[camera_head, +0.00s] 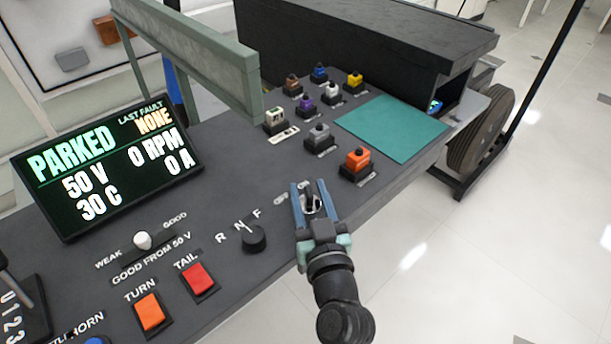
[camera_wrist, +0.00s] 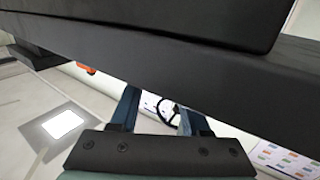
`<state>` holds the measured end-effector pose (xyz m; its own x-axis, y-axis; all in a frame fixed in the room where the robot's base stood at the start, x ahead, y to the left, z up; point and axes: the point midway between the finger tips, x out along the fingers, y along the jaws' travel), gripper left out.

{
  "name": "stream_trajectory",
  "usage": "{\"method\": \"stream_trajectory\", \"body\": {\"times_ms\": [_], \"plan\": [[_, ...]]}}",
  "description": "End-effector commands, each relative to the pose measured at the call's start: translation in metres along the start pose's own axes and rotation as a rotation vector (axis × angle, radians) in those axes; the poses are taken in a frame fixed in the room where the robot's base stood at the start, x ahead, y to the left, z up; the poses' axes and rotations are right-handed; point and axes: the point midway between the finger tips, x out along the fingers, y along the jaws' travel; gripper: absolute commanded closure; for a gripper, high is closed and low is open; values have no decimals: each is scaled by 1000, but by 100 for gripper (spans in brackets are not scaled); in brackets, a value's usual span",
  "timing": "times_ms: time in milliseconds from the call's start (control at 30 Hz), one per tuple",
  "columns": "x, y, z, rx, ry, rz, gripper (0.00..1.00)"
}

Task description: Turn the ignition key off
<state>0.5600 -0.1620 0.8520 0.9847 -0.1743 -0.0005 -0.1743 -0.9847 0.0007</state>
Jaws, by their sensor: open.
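My gripper (camera_head: 309,187) is open at the right front edge of the dark console (camera_head: 240,130) in the head view, its two blue fingers apart. A small grey metallic piece (camera_head: 313,204), likely the ignition key, shows between the fingers. I cannot tell whether a finger touches it. A label beside it is partly covered by the gripper, so the key's position cannot be read. In the wrist view my fingers (camera_wrist: 162,102) are also apart, with a thin dark ring (camera_wrist: 167,110) between them, below the console's dark edge (camera_wrist: 190,75).
A black R-N-F knob (camera_head: 254,238) stands left of my gripper. An orange button (camera_head: 357,159) and other coloured buttons lie beyond it, near a teal mat (camera_head: 393,128). The lit display (camera_head: 107,177) reads PARKED, 50 V, 0 RPM.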

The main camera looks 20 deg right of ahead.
Motion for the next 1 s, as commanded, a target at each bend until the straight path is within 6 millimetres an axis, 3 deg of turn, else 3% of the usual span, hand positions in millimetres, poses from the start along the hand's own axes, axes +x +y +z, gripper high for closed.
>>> {"method": "stream_trajectory", "body": {"times_ms": [233,600,867,1000], "plan": [[27,0,-1,1,1,0,54],[31,0,0,1,0,0,54],[31,0,0,1,0,0,99],[31,0,0,1,0,0,100]]}}
